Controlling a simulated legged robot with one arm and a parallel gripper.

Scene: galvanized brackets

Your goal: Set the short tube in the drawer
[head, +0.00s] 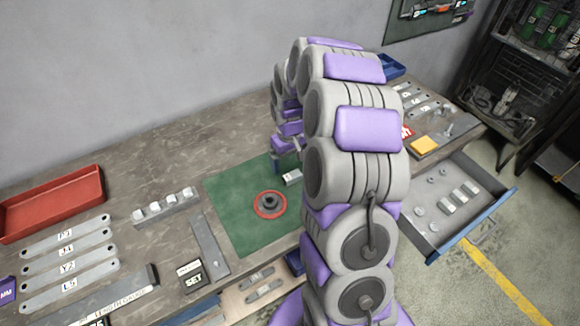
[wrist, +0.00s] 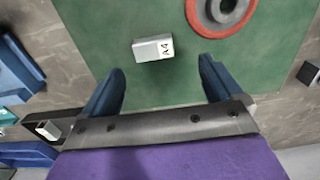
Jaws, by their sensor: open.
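A short, pale grey tube-like piece marked A4 (wrist: 153,48) lies on the green mat (wrist: 95,25). It also shows in the head view (head: 292,177), beside my arm. My gripper (wrist: 161,66) is open and empty above the mat; the A4 piece is just beyond its fingertips, between their lines. In the head view my gripper (head: 287,155) is partly hidden by my arm. An open drawer (head: 478,222) with a blue front stands out at the right of the bench, with several metal pieces lying in it.
A red-rimmed disc (head: 270,204) sits on the mat. A red tray (head: 55,203), labelled flat brackets (head: 68,265) and a row of small blocks (head: 165,205) are at left. A yellow block (head: 424,145) is on the right bench. My arm hides the bench middle.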

